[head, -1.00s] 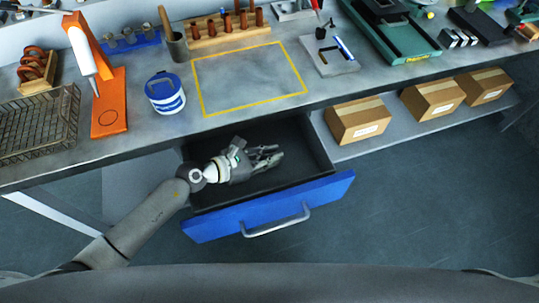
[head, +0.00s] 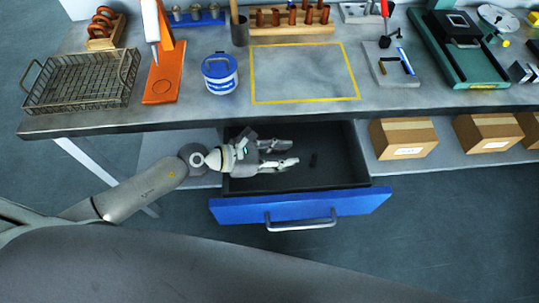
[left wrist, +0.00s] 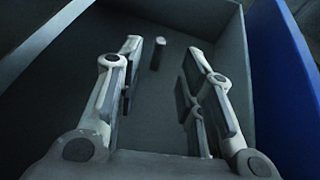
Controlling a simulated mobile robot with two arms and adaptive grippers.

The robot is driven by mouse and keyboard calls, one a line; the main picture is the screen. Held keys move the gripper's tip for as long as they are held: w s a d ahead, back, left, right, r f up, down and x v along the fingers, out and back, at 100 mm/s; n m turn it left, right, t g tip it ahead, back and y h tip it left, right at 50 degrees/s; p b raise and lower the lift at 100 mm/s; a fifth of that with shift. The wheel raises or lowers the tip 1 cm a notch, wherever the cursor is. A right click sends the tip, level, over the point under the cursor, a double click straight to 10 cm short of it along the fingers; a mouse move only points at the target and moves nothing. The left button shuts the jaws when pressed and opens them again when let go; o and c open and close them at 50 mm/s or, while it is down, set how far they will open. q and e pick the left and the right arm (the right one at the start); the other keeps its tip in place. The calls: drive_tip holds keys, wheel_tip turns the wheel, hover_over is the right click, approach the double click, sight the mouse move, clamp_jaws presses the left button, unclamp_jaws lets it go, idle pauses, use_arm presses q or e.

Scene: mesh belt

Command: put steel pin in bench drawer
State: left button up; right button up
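The bench drawer (head: 300,206) has a blue front with a silver handle and stands pulled open below the bench. A small dark cylinder, seemingly the steel pin (head: 314,159), is in the drawer, apart from my fingers. In the left wrist view the pin (left wrist: 158,58) shows beyond and between the fingertips. My left gripper (head: 297,153) reaches in from the left, low over the drawer, fingers open and empty. The spread fingers also show in the left wrist view (left wrist: 165,62). My right gripper is not in view.
The bench top carries a wire basket (head: 80,82), an orange stand (head: 163,72), a blue and white tub (head: 220,75) and a yellow outlined empty area (head: 305,75). Cardboard boxes (head: 403,138) stand on the shelf right of the drawer. The drawer walls (left wrist: 236,65) surround my fingers.

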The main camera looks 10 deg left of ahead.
use_arm(q)
drive_tip(key=v, duration=0.4)
drive_tip(key=shift+b, duration=0.35)
